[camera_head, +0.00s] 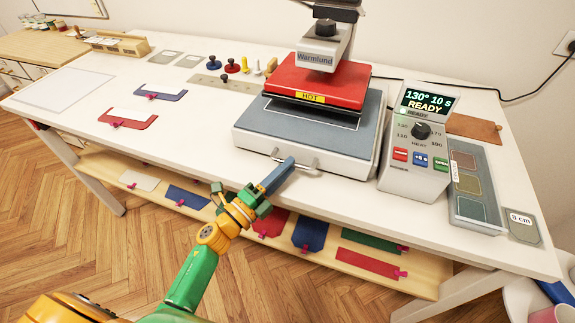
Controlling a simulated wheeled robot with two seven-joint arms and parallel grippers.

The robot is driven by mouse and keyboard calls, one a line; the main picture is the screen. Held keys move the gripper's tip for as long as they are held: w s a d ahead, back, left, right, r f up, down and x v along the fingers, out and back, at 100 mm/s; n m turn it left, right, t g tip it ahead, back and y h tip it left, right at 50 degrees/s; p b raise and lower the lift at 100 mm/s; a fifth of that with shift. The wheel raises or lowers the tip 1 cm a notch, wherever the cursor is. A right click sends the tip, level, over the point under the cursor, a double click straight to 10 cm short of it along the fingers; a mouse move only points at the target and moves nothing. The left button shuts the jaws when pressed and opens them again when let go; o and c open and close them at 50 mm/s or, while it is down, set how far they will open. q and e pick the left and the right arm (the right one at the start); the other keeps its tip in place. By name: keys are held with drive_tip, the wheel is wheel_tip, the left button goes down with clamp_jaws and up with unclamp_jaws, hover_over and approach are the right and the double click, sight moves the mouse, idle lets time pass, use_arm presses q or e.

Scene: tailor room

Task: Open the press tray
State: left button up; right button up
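The heat press stands at the back middle of the white table, with a red upper plate (322,82) marked HOT. Under it is the grey press tray (262,133), with a pale bar handle (307,171) along its front edge. My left gripper (287,166) reaches in from the lower left, and its blue-grey fingers overlap the handle in the picture. I see the fingers nearly edge-on, so I cannot tell whether they are open, shut, or touching the handle. The tray appears to sit under the red plate. My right gripper is not in view.
A control box (412,150) reading "130° 10 s READY" stands right of the press. A swatch tray (472,190) lies beyond it. Red (128,119) and blue (160,93) pocket pieces lie left. A lower shelf (395,282) holds several cloth pieces. The table's front left is clear.

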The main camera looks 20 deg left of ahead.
use_arm(q)
drive_tip(key=shift+w+d, duration=0.2)
drive_tip(key=shift+w, duration=0.2)
drive_tip(key=shift+s, duration=0.1)
clamp_jaws()
drive_tip(key=shift+r, duration=0.1)
idle(0.9)
